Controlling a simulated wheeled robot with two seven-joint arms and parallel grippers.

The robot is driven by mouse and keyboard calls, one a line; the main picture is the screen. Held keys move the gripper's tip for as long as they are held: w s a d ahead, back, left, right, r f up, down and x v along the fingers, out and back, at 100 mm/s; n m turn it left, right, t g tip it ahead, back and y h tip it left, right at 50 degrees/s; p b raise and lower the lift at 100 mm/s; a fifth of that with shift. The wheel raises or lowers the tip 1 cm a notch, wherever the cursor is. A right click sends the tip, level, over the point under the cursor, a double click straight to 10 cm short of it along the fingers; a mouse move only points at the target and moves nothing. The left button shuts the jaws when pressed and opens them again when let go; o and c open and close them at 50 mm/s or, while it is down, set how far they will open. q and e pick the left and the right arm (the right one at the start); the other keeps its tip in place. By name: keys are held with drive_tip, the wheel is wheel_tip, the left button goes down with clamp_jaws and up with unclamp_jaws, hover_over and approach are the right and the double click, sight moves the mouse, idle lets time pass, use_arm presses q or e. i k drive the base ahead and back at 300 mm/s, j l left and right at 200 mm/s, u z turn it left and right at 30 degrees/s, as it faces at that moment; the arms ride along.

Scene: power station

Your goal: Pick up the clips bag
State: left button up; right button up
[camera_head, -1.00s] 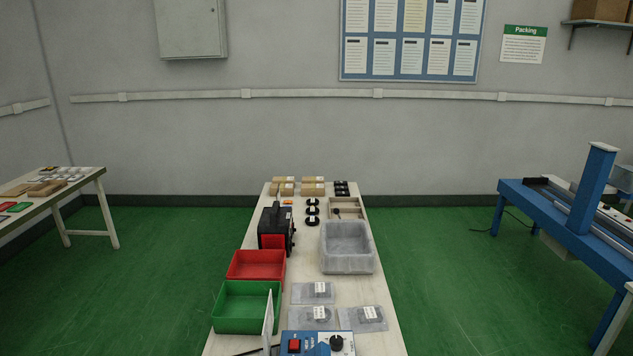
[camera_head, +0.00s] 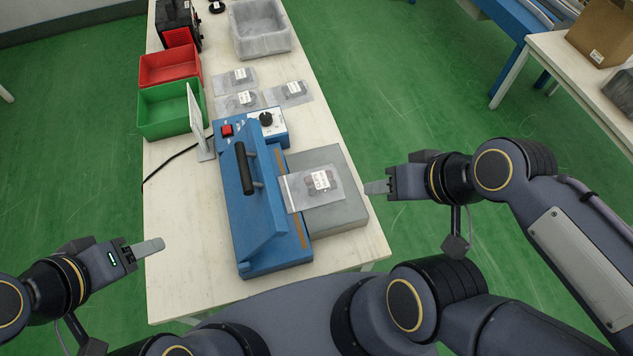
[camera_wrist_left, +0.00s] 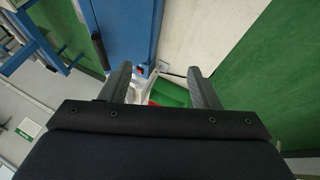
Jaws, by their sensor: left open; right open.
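A clear bag with dark contents and a white label (camera_head: 312,187) lies on a grey block (camera_head: 338,217), its left edge at the blue sealer (camera_head: 255,215). Three similar bags lie farther back: one (camera_head: 234,78), one (camera_head: 238,102) and one (camera_head: 289,91). I cannot read their labels to tell which holds clips. My right gripper (camera_head: 377,187) is open and empty, just right of the grey block and near the front bag. My left gripper (camera_head: 152,247) is open and empty at the table's left edge, with the sealer to its right. It also shows in the left wrist view (camera_wrist_left: 160,73).
A green bin (camera_head: 168,122) and red bin (camera_head: 168,80) stand at the table's left. A sign stand (camera_head: 196,118) rises beside them. A grey tray (camera_head: 260,45) is farther back. The table's (camera_head: 180,285) front left is bare.

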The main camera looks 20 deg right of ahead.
sight(302, 191)
drive_tip(key=k+u, duration=0.3)
drive_tip(key=k+l+u, duration=0.15)
drive_tip(key=u, duration=0.3)
drive_tip(key=k+l+u, duration=0.1)
drive_tip(key=u, duration=0.4)
drive_tip(key=k+u, duration=0.2)
drive_tip(key=u, duration=0.25)
drive_tip(key=k+u, duration=0.2)
drive_tip(key=u, duration=0.25)
drive_tip(key=k+j+u, duration=0.1)
drive_tip(key=u, duration=0.35)
drive_tip(key=k+l+u, duration=0.1)
drive_tip(key=u, duration=0.25)
drive_tip(key=k+u, duration=0.7)
drive_tip(key=k+l+z, duration=0.1)
drive_tip(key=l, duration=0.2)
drive_tip(key=k+l, duration=0.2)
drive_tip(key=k+l+z, duration=0.15)
drive_tip(key=l, duration=0.25)
drive_tip(key=k+l, duration=0.15)
drive_tip(key=l, duration=0.15)
drive_tip(key=l+z, duration=0.2)
drive_tip(key=l, duration=0.15)
drive_tip(key=k, duration=0.05)
